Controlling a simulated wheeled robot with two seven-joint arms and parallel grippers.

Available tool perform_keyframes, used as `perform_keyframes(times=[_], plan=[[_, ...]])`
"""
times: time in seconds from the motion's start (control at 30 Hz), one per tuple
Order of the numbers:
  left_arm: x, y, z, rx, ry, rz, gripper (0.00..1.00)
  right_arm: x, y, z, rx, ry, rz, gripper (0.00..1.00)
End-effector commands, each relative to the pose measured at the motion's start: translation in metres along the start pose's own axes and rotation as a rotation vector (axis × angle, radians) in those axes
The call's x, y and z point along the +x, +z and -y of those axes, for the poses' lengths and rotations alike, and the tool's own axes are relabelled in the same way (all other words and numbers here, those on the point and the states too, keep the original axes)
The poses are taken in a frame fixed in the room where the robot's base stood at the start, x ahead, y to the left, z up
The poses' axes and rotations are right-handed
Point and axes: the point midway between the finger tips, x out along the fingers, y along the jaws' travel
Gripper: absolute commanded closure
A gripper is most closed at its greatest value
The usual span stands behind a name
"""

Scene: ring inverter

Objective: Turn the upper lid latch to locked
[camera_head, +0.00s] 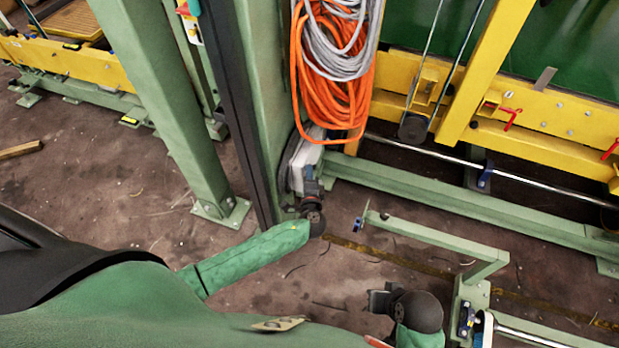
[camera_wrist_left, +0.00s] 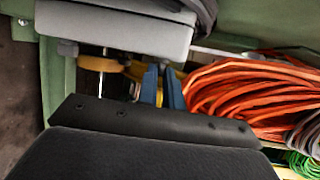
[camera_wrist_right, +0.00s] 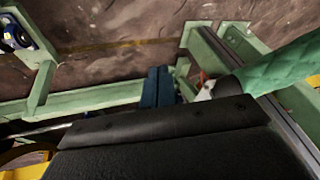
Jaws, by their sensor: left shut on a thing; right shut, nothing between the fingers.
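A light grey box (camera_head: 299,160) with a lid is mounted low on the green post, below the hanging cables. It fills the top of the left wrist view (camera_wrist_left: 115,30). My left gripper (camera_head: 311,186) is at the box's lower right side. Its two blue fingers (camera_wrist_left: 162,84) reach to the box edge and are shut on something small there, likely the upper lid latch. The fingers hide it, and I cannot read its position. My right gripper (camera_head: 379,299) is low at the front, far from the box. Its fingers (camera_wrist_right: 158,86) are together and empty.
Orange cable coils (camera_head: 330,90) and grey cable hang just above the box, close right of my left gripper in its wrist view. A green floor frame (camera_head: 440,244) stands near my right gripper. Yellow beams (camera_head: 540,110) run behind. Open floor lies at left.

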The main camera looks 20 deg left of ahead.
Motion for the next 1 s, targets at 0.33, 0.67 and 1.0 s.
perform_keyframes(times=[0.33, 0.67, 1.0], plan=[[0.001, 0.003, -0.007, -0.026, -0.065, 0.005, 1.00, 0.082, 0.011, 0.005, -0.001, -0.036, -0.096, 1.00], [0.001, 0.002, -0.005, -0.039, -0.096, 0.004, 1.00, 0.132, 0.022, -0.002, 0.006, -0.030, -0.147, 1.00], [0.001, 0.002, -0.004, -0.041, -0.101, 0.004, 1.00, 0.138, 0.024, -0.003, 0.006, -0.029, -0.156, 1.00]])
